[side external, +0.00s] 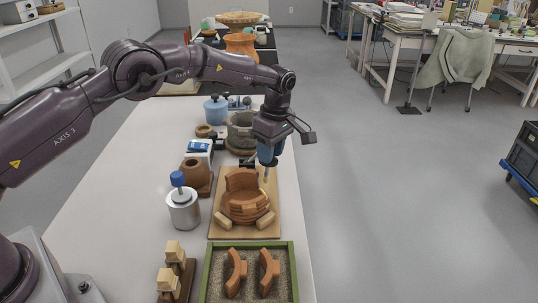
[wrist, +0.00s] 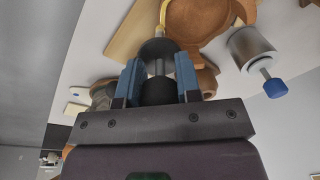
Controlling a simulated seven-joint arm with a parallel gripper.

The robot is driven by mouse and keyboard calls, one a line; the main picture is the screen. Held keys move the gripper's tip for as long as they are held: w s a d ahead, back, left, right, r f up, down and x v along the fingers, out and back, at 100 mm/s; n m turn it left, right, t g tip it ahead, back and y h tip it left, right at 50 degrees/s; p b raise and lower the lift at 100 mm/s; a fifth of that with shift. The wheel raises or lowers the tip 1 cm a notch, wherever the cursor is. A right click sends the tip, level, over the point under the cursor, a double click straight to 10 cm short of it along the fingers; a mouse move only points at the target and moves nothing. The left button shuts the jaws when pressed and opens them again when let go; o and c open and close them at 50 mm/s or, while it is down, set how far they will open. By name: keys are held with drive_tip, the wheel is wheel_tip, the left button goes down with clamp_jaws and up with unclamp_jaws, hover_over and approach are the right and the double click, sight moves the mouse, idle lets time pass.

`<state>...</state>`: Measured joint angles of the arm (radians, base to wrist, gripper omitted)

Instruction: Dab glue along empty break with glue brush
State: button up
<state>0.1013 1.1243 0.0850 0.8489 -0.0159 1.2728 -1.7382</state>
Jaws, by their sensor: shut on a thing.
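My gripper (side external: 268,160) points down just behind and to the right of the partly built terracotta vessel (side external: 246,207). Its blue fingers, also seen in the wrist view (wrist: 158,82), are shut on the glue brush (wrist: 157,48), which has a dark grip, a dark round collar and a metal stem. The brush's pale tip (side external: 266,178) hangs beside the vessel's raised back wall; I cannot tell whether it touches. The vessel has a tall back wall and a lower, open front. It also shows in the wrist view (wrist: 195,18), where its break edges are mostly cut off.
The vessel sits on a wooden board (side external: 219,228) with pale blocks around it. A green-rimmed sand tray (side external: 205,272) in front holds two curved sherds (side external: 236,274). A metal can with a blue knob (side external: 184,210) stands left. Pots and tools crowd behind; right is the table edge.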

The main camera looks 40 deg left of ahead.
drive_tip(key=shift+w+d+r, duration=0.1)
drive_tip(key=shift+w+r, duration=0.05)
drive_tip(key=shift+r, duration=0.75)
drive_tip(key=shift+w+d+r, duration=0.15)
drive_tip(key=shift+w+r, duration=0.05)
drive_tip(key=shift+r, duration=0.65)
drive_tip(key=shift+w+d+r, duration=0.1)
drive_tip(key=shift+w+r, duration=0.05)
drive_tip(key=shift+r, duration=0.75)
